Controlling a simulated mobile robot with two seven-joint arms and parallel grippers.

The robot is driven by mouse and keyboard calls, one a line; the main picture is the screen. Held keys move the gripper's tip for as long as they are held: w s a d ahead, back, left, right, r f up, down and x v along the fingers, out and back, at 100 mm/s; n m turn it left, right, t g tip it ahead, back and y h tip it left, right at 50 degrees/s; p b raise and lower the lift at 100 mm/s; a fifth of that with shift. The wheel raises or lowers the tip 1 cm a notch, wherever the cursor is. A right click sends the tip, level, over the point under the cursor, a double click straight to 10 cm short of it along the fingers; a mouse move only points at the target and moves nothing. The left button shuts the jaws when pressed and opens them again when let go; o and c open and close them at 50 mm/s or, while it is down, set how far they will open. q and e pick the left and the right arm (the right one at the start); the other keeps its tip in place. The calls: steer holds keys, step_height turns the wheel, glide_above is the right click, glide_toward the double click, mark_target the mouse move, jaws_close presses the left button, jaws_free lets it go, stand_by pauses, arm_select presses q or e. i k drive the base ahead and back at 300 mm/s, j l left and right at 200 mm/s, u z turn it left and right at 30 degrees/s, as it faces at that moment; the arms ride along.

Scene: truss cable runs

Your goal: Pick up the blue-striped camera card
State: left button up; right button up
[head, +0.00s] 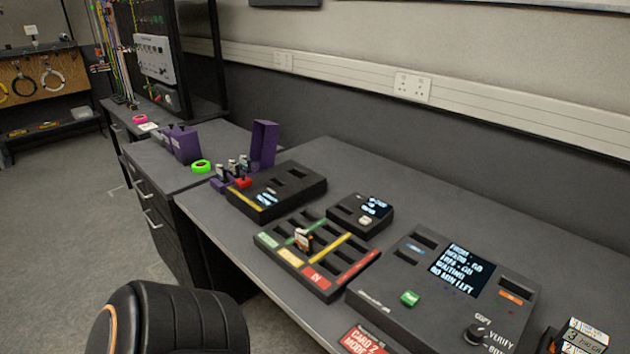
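I cannot make out a card with a clear blue stripe in the head view. A small white and orange card (304,238) stands upright in a slot of the black sorting tray (340,284), which has green, yellow and red labels. White cards with dark print (586,336) show at the lower right edge, partly cut off, and their stripes cannot be read. The large black console (385,311) has a slot with a small blue label and one with an orange label; both slots look empty. Neither gripper is in view.
A small black reader (360,213) and a slotted black box (276,190) stand behind the tray. Purple holders (264,145) and a green tape roll (201,166) are on the far desk. A red sign (362,342) lies at the front edge. The desk's back right is clear.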

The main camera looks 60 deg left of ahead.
mark_target(222, 173)
steer(key=u, duration=1.1)
steer(key=j+u, duration=0.25)
steer(key=u, duration=0.2)
steer(key=j+u, duration=0.2)
steer(key=u, duration=0.25)
steer(key=i+j, duration=0.1)
steer(key=j, duration=0.2)
steer(key=i+j, duration=0.1)
steer(key=j, duration=0.2)
steer(key=i+j, duration=0.1)
steer(key=j, duration=0.15)
steer(key=i+j, duration=0.1)
steer(key=i, duration=0.6)
steer(key=k, duration=0.5)
